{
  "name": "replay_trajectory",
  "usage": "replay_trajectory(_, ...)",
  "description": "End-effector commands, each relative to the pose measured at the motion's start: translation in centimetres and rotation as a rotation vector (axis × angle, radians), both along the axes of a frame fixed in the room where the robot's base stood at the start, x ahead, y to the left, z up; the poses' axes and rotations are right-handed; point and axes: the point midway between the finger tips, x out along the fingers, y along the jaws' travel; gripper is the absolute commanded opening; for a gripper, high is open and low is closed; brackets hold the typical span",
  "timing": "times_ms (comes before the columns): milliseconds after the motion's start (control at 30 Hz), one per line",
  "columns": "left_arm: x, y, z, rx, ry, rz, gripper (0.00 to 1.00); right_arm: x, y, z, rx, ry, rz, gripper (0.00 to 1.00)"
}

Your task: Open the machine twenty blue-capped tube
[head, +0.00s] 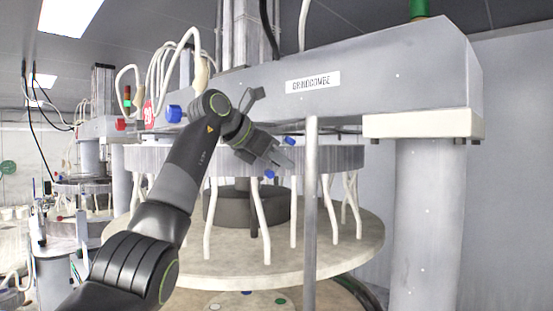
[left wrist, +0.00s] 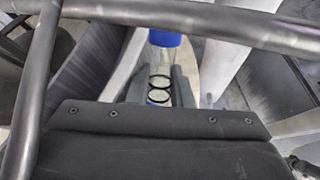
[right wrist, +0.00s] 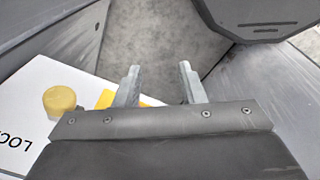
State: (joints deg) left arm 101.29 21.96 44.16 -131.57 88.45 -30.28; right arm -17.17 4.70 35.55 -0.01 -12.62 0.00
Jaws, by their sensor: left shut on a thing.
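The machine with the GRINDCOMBE label (head: 312,83) fills the middle and right of the head view. A round red sign reading 20 (head: 149,114) is at its left end, beside a large blue knob (head: 173,113). My left gripper (head: 272,155) is in front of the platen rim and shut. In the left wrist view a clear blue-capped tube (left wrist: 165,40) with black rings (left wrist: 158,90) stands between its fingers. Small blue parts show beside these fingers in the head view (head: 289,140). My right gripper (right wrist: 158,88) is open and empty, seen only in its wrist view.
White hoses (head: 262,225) hang around the platen above a round pale base (head: 340,255). A thin grey post (head: 310,210) stands just right of my left gripper. Below my right gripper lies a white lettered panel (right wrist: 30,105) with a yellow knob (right wrist: 59,101).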

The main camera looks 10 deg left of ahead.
Motion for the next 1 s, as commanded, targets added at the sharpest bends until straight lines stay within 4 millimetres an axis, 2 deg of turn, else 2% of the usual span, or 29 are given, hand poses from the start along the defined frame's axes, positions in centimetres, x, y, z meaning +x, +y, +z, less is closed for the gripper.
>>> replay_trajectory(633, 0.07, -0.21, -0.02, 0.053, 0.019, 0.000, 0.00, 0.00, 0.17, -0.01, 0.002, 0.000, -0.001, 0.36)
replay_trajectory(667, 0.07, -0.20, -0.02, 0.053, 0.019, 0.000, 0.23, -0.01, 0.20, -0.01, 0.002, 0.000, -0.001, 0.36)
replay_trajectory(700, 0.06, -0.20, -0.03, 0.053, 0.019, 0.000, 0.27, -0.01, 0.23, -0.01, 0.003, 0.000, -0.001, 0.36)
replay_trajectory(1000, -0.02, -0.07, -0.03, 0.053, 0.020, 0.001, 0.27, -0.01, 0.33, -0.15, 0.004, 0.000, -0.002, 0.36)
